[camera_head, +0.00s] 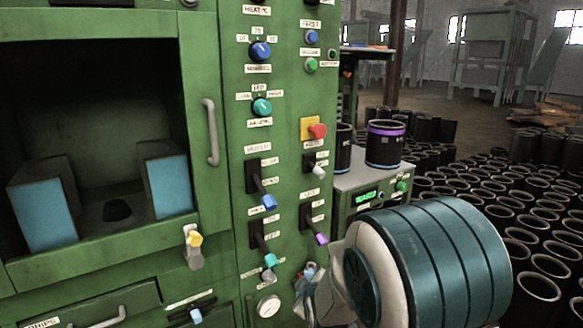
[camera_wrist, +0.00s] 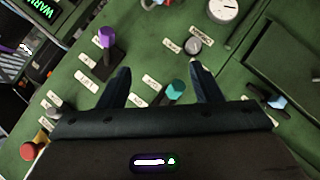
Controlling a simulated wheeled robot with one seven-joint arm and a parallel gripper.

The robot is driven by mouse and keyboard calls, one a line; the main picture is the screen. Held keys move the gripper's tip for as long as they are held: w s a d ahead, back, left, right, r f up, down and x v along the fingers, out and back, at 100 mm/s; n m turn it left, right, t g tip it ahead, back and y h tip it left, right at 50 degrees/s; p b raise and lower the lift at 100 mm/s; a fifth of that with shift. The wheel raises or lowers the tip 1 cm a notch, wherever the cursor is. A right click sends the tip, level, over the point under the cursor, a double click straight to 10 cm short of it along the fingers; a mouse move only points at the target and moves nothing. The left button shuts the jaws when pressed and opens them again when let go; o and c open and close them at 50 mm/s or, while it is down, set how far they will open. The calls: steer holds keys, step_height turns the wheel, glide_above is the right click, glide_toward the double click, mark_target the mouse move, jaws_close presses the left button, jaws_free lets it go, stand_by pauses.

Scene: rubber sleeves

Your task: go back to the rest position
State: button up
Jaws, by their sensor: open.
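My gripper (camera_wrist: 162,80) is open in the wrist view, with its two dark fingers spread apart and nothing held between them. It faces the green machine's control panel (camera_head: 285,120). A teal-knobbed lever (camera_wrist: 176,91) shows between the fingers in the wrist view; I cannot tell whether they touch it. It also shows in the head view (camera_head: 270,262). A purple-knobbed lever (camera_wrist: 107,38) is beyond the left finger and also shows in the head view (camera_head: 321,239). In the head view my teal arm link covers the lower right, and the fingers are not clear there.
The machine's open chamber (camera_head: 90,110) holds two blue-faced blocks. A red button (camera_head: 317,131) and a gauge (camera_head: 268,306) are on the panel. A purple-banded black sleeve (camera_head: 385,146) stands on a small green unit (camera_head: 376,180). Many black sleeves (camera_head: 480,187) fill the right side.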

steer(key=s+d+r+m+g+p, duration=0.3)
steer(key=s+r+p, duration=0.4)
steer(key=s+r, duration=0.2)
steer(key=s+d+r+m+g+p, duration=0.3)
steer(key=s+d+r+m+p, duration=0.1)
steer(key=s+r+p, duration=0.3)
steer(key=s+d+r+m+g+h+p, duration=0.1)
steer(key=s+d+r+m+g+p, duration=0.2)
steer(key=s+r+p, duration=0.4)
steer(key=s+r+m, duration=0.1)
steer(key=s+r, duration=0.3)
steer(key=r, duration=0.2)
steer(key=shift+s+d+r, duration=0.2)
steer(key=shift+d+r, duration=0.05)
steer(key=shift+r, duration=0.1)
